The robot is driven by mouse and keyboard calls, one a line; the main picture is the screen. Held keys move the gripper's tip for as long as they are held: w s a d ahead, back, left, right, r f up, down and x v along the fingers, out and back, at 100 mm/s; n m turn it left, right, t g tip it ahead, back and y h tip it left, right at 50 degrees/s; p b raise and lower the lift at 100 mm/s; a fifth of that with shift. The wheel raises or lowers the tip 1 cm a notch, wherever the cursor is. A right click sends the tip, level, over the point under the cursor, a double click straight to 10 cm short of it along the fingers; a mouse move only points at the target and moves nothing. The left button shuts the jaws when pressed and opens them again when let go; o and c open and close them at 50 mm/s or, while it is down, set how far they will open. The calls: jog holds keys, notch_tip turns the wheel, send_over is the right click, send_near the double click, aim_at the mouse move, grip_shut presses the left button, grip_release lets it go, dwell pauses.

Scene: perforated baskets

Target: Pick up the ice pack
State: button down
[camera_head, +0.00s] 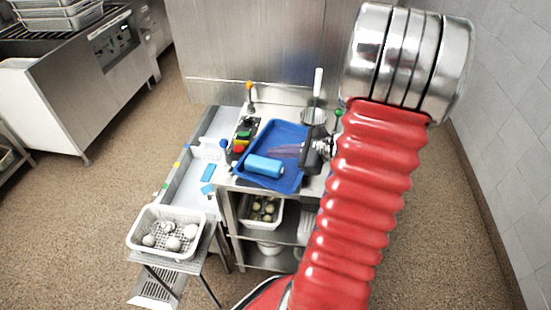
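A light blue rounded block, which looks like the ice pack (264,166), lies in the near part of a dark blue tray (271,128) on the steel table. My gripper (309,152) shows as a small dark shape at the tray's right edge, to the right of the ice pack and apart from it in the picture. My red ribbed arm hides part of that area, and the fingers are too small to read. A faint reddish streak crosses the tray floor beside the gripper.
Left of the tray are a dark holder with coloured blocks (243,138), a white bottle with a blue cap (224,153) and flat blue pieces (208,173). A white perforated basket (166,250) with pale round items stands front left. A wall (500,120) is at right.

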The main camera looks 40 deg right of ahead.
jog(key=c, duration=2.5)
grip_release()
jog(key=shift+c, duration=0.2)
jog(key=o, duration=2)
jog(key=shift+v, duration=6.9)
jog(key=shift+s+f, duration=0.1)
jog(key=shift+c, duration=0.4)
